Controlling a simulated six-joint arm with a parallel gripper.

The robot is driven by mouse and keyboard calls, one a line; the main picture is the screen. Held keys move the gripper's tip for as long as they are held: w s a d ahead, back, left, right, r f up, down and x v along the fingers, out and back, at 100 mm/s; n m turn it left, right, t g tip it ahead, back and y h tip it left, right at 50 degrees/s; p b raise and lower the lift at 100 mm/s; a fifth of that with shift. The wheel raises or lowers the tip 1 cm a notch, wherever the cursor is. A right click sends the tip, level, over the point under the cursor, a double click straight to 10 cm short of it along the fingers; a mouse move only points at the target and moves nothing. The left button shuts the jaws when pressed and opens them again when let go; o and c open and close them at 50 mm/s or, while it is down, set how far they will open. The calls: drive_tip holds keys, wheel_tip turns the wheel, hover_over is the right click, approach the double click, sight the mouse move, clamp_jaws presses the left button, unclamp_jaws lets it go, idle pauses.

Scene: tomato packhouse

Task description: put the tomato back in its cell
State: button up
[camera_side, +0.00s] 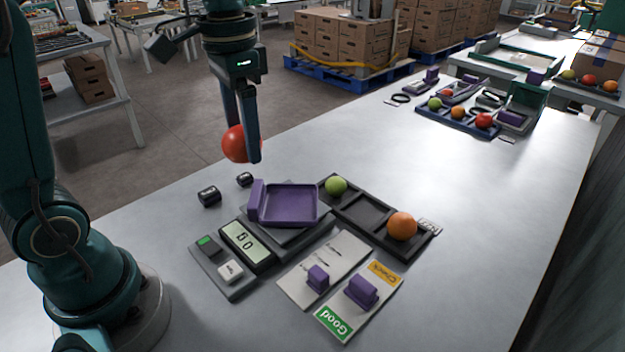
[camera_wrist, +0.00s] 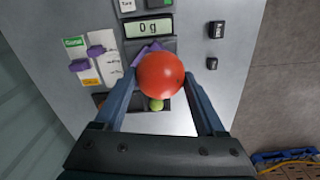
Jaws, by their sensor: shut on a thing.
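My gripper (camera_side: 247,140) is shut on a red tomato (camera_side: 235,145), held in the air above and behind the purple weighing pan (camera_side: 288,204). In the wrist view the tomato (camera_wrist: 160,75) sits between the fingers and hides most of the pan. A black tray with cells (camera_side: 378,238) lies to the right of the scale. Its far end cell holds a green tomato (camera_side: 336,186) and its near end cell an orange tomato (camera_side: 402,226). The middle cell (camera_side: 362,212) is empty.
The scale display (camera_side: 245,241) reads 0 g in the wrist view. Two black weights (camera_side: 209,196) stand left of the scale. A card with Good and Check fields (camera_side: 345,318) and purple sliders lies in front. Farther back is a second similar station.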

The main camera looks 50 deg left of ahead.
drive_tip(key=shift+s+d+n, duration=0.1)
drive_tip(key=shift+s+n, duration=0.05)
drive_tip(key=shift+n, duration=0.85)
drive_tip(key=shift+m, duration=0.7)
drive_tip(key=shift+w+a+m, duration=0.25)
drive_tip(key=shift+a+m, duration=0.15)
drive_tip(key=shift+m, duration=0.3)
drive_tip(key=a+m, duration=0.2)
drive_tip(key=a, duration=0.5)
drive_tip(key=shift+w+f, duration=0.3)
drive_tip(key=w+d+f, duration=0.1)
drive_tip(key=d+f, duration=0.1)
drive_tip(key=d, duration=0.1)
drive_tip(key=w+d+f, duration=0.2)
drive_tip(key=d, duration=0.2)
drive_tip(key=w+d+f, duration=0.2)
drive_tip(key=d+f, duration=0.1)
drive_tip(key=shift+d, duration=0.3)
drive_tip(key=shift+f, duration=1.8)
